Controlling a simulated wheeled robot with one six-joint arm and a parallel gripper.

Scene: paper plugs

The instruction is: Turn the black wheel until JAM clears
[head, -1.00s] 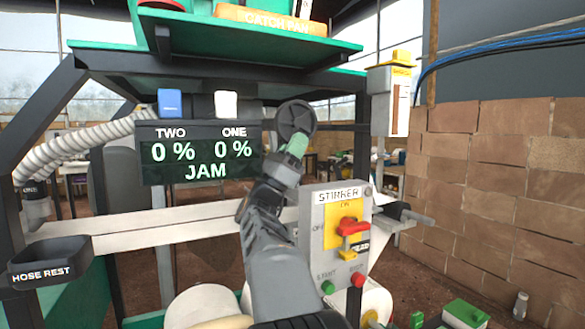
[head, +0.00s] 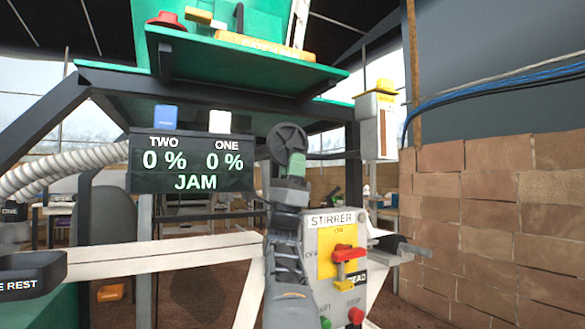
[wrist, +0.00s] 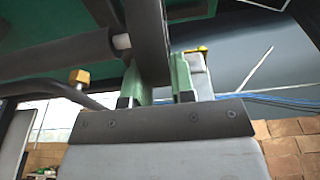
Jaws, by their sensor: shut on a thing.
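The black wheel (head: 287,140) stands under the green shelf in the head view, to the right of the display. Its dark rim also shows in the wrist view (wrist: 150,38). My gripper (head: 296,166) reaches up to the wheel's lower edge. In the wrist view its green fingers (wrist: 162,82) stand on either side of the rim, shut on it. The display (head: 191,162) reads TWO 0 %, ONE 0 % and JAM. My gripper hides part of the wheel's lower edge.
A STIRRER box (head: 338,250) with a red switch stands right of my arm. A white beam (head: 160,254) crosses at left. A hose rest (head: 30,275) is at the lower left. A brick wall (head: 495,225) fills the right side. The green shelf (head: 240,65) overhangs the wheel.

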